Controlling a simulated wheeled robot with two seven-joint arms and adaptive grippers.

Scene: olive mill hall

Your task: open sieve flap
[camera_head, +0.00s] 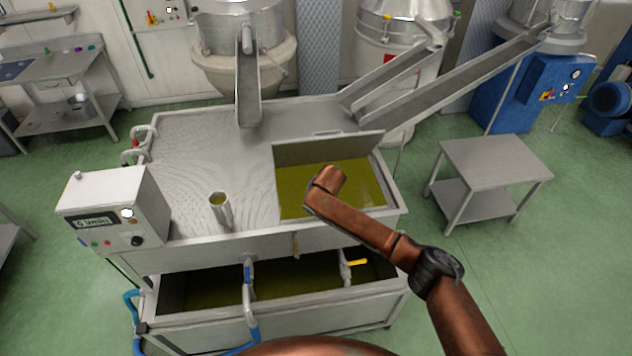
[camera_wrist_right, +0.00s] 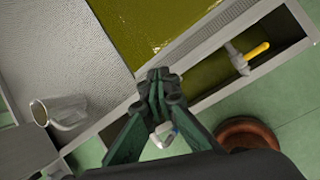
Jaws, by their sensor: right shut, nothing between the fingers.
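A grey panel (camera_head: 330,148) with a small handle on its top edge stands raised along the back of an opening in the steel tank. It looks like the sieve flap, standing open. Green-yellow oil (camera_head: 365,185) shows in the opening in front of it, and also in the right wrist view (camera_wrist_right: 165,25). My right arm reaches in from the lower right, its end over the opening; its gripper is hidden in the head view. In the right wrist view my right gripper (camera_wrist_right: 160,78) is shut and empty above the tank's front edge, apart from the panel. My left gripper is not in view.
A small steel table (camera_head: 495,165) stands right, with green floor between. A yellow-handled valve (camera_wrist_right: 247,52) sits below the front edge.

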